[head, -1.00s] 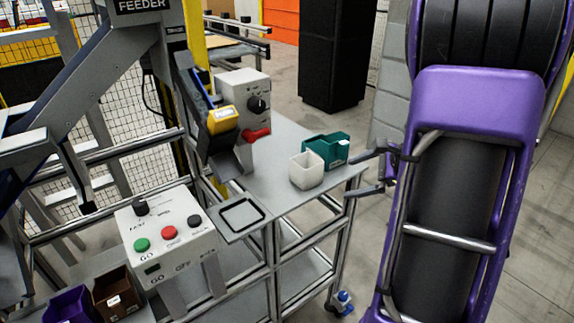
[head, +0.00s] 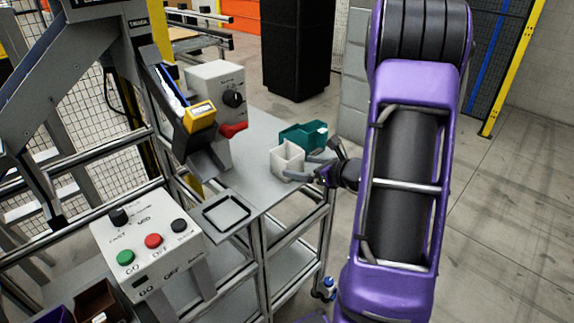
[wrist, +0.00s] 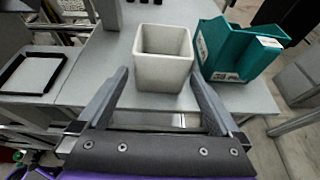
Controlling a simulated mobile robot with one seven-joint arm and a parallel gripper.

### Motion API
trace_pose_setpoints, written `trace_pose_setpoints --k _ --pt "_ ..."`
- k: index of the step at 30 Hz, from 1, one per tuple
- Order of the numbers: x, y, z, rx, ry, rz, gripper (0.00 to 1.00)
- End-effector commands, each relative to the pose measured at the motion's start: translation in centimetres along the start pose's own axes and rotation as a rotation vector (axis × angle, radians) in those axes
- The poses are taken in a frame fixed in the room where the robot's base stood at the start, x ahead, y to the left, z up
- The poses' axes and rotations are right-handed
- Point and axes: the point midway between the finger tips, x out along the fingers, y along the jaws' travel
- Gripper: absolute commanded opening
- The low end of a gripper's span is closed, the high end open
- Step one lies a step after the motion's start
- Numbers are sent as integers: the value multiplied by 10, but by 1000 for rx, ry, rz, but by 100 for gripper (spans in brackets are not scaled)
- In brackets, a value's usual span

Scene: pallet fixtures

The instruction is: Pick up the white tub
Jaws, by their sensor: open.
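The white tub (head: 288,162) is a small, open-topped, square container standing upright on the grey table near its right edge. In the wrist view the white tub (wrist: 163,72) stands just beyond the fingertips, roughly centred between them, and looks empty. My gripper (head: 308,168) reaches in from the right in the head view. In the wrist view my gripper (wrist: 160,82) is open, with one finger on each side of the tub's near face. I cannot tell whether either finger touches the tub.
A teal bin (head: 307,135) stands close behind and right of the tub; it also shows in the wrist view (wrist: 232,52). A black-rimmed tray (head: 227,212) lies at the table's front left. A grey control box (head: 216,92) with a red handle stands behind. A button panel (head: 150,245) is front left.

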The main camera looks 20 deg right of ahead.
Motion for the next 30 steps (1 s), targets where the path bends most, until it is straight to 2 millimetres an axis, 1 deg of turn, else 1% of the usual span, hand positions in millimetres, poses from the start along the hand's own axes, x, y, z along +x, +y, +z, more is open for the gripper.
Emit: trace_pose_setpoints --k 1,3,8,15,18,26,30 --pt "7 0 0 0 1 1 100" --pt "13 0 0 0 1 0 100" --pt "23 0 1 -1 0 1 100" --pt "58 -1 2 -1 0 2 100" --pt "67 -2 2 0 1 0 100" --pt "69 -2 2 -1 1 -1 100" --pt "69 -2 2 -1 1 -1 75"
